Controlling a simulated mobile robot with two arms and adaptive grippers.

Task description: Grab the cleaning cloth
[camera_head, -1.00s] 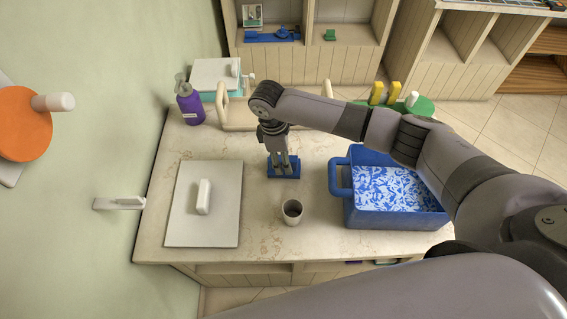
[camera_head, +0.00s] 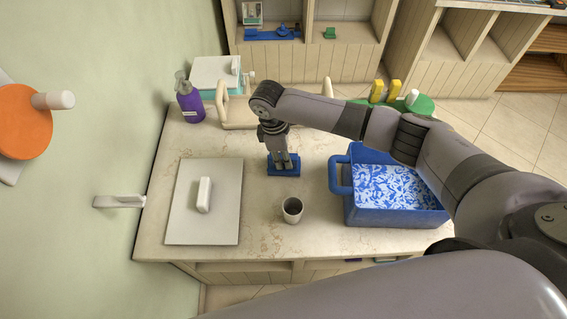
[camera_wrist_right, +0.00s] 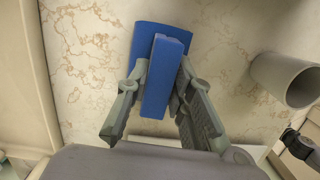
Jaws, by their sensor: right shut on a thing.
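A blue piece (camera_head: 271,172) with a flat base and a raised block-like grip stands on the marble-patterned counter; I take it for the cleaning cloth. It also shows in the right wrist view (camera_wrist_right: 158,100). My right gripper (camera_head: 283,164) points down over it from above. In the right wrist view, the fingers (camera_wrist_right: 163,75) lie on both sides of the raised blue block and are shut on it. The flat base still appears to rest on the counter. My left gripper is not in view.
A grey cup (camera_head: 292,211) stands close in front of the blue piece. A blue basket (camera_head: 400,216) is to the right, a pale board (camera_head: 184,222) to the left. A purple bottle (camera_head: 190,105) and wooden tray (camera_head: 237,119) stand behind. Bare counter (camera_head: 262,235) lies in front.

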